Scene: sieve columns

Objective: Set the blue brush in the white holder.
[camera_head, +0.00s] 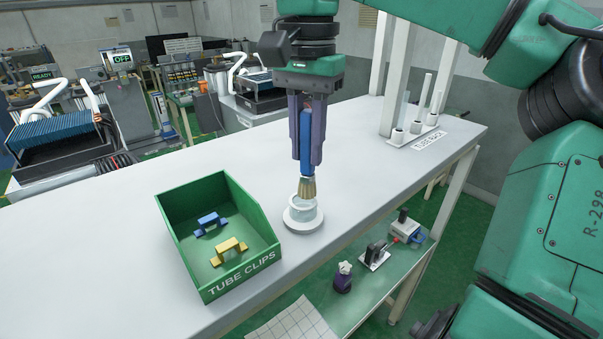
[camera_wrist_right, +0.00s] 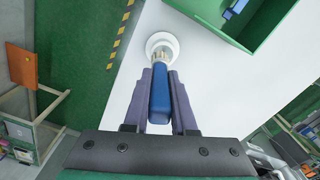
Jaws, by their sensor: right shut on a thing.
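The blue brush (camera_head: 306,143) hangs upright, bristles down, between the fingers of my right gripper (camera_head: 307,150), which is shut on its handle. The brush also shows in the right wrist view (camera_wrist_right: 160,92), between the fingertips (camera_wrist_right: 160,90). The white holder (camera_head: 303,217) is a round cup on a wide base, standing on the table near its front edge. The tan bristles are at the holder's mouth in the head view; whether the tips are inside or just above it I cannot tell. The holder shows beyond the brush in the wrist view (camera_wrist_right: 160,40). My left gripper is not in view.
A green bin (camera_head: 255,217) labelled "TUBE CLIPS" stands left of the holder, with a blue clip (camera_head: 209,223) and a yellow clip (camera_head: 229,250) inside. A white tube rack (camera_head: 410,138) stands at the right back. The table's left part is clear.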

